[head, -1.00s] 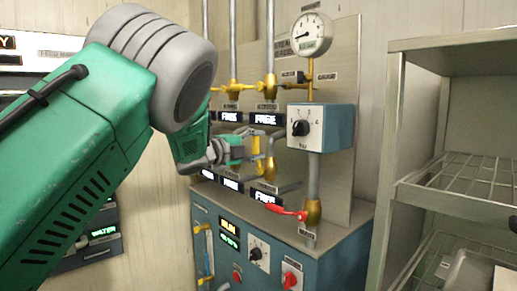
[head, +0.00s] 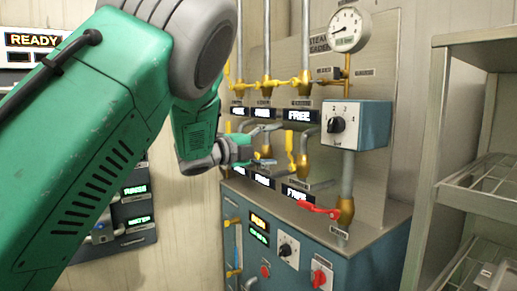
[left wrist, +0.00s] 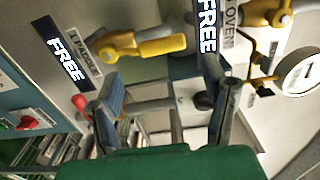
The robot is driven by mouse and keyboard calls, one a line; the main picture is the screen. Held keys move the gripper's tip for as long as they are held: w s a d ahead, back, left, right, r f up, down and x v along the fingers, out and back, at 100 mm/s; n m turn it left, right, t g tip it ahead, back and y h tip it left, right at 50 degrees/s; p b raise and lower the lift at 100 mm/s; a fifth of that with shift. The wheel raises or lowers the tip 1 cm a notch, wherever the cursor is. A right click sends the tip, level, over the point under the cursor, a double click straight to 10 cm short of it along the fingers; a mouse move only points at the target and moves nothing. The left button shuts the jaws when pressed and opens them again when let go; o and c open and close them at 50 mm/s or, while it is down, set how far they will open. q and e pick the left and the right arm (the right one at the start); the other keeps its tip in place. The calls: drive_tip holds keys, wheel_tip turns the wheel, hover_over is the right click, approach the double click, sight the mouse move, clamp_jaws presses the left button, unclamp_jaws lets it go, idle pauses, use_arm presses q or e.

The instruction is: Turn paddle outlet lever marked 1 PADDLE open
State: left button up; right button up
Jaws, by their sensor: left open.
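In the left wrist view a yellow lever handle (left wrist: 160,47) on a brass valve lies beside a label reading PADDLE (left wrist: 86,55); its number is too small to be sure of. My left gripper (left wrist: 167,108) is open and empty, with its fingers apart below this handle in the picture. The handle is not between the fingertips. In the head view my left gripper (head: 271,145) is in front of the lower valve row, left of a yellow lever (head: 289,143). I cannot tell if this is the PADDLE one. My right gripper is not in view.
A blue box with a dial (head: 356,125) and a gauge (head: 349,29) are on the panel's right. A red lever (head: 318,208) juts out below. A blue control cabinet (head: 330,255) stands underneath, and a wire shelf rack (head: 490,185) stands at the right.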

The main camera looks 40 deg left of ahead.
use_arm(q)
drive_tip(key=v, duration=0.4)
drive_tip(key=shift+s+a+f, duration=0.1)
drive_tip(key=shift+s+a, duration=0.1)
drive_tip(key=shift+s, duration=0.15)
drive_tip(key=s+d+f+n+g+y, duration=0.15)
drive_tip(key=f+n, duration=0.35)
drive_tip(key=f, duration=0.8)
drive_tip(key=s+d+f+n+g+y, duration=0.1)
drive_tip(key=s+f+n+g+y, duration=0.3)
drive_tip(key=f, duration=1)
drive_tip(key=s+d+f+n+g, duration=0.25)
drive_tip(key=s+f, duration=0.25)
drive_tip(key=f, duration=0.3)
drive_tip(key=s+d+f+n+g, duration=0.1)
drive_tip(key=s+f+n, duration=0.35)
drive_tip(key=f, duration=0.35)
drive_tip(key=s+d+f+n+g, duration=0.2)
drive_tip(key=s+f, duration=0.1)
drive_tip(key=s, duration=0.5)
drive_tip(key=s+d+f+n+g, duration=0.1)
drive_tip(key=s+d+f+g, duration=0.1)
drive_tip(key=s, duration=0.6)
drive_tip(key=s+d+f+n+g, duration=0.2)
drive_tip(key=s+f, duration=0.3)
drive_tip(key=s, duration=0.3)
drive_tip(key=shift+s+d+f+n+g+y, duration=0.25)
drive_tip(key=shift+s+d+n+g+y, duration=0.1)
drive_tip(key=shift+d+g, duration=0.3)
